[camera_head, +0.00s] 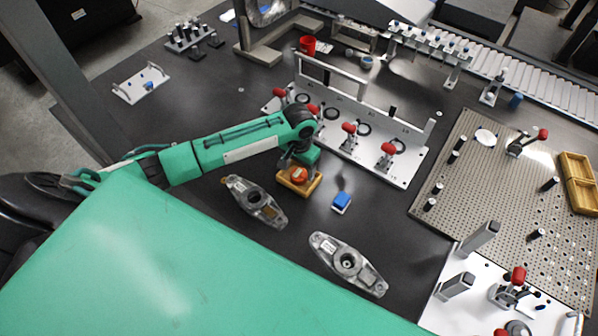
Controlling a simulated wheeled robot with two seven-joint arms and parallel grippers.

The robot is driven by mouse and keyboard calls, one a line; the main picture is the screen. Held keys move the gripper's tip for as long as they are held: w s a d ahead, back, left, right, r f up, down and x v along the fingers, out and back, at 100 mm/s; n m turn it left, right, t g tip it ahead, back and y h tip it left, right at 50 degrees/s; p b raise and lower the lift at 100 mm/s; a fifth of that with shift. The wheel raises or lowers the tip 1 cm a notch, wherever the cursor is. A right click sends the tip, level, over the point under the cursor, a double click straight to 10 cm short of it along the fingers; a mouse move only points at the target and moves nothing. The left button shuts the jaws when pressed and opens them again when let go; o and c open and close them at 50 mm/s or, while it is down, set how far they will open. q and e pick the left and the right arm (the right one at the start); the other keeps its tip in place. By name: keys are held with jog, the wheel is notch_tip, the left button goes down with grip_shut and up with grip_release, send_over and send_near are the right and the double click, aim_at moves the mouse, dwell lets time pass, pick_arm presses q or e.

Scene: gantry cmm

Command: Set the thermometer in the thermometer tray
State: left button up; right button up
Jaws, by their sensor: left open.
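My left gripper (298,163) points down just above a small wooden tray (285,181), left of the table's middle. A small blue and white block (341,202) lies on the dark table to the right of the tray. None of these can be recognised surely as the thermometer. My right gripper is not in view.
Two grey metal castings lie near, one (240,187) left of the tray, one (325,245) in front. A white fixture plate (408,170) with red-handled clamps stands behind. A perforated plate (480,200) and a wooden box (566,160) are at right. Bare table surrounds the blue block.

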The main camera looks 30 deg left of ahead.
aim_at(299, 175)
pick_arm(q)
notch_tip(299, 175, up, 9)
jog(key=shift+f, duration=0.15)
dwell(0.5)
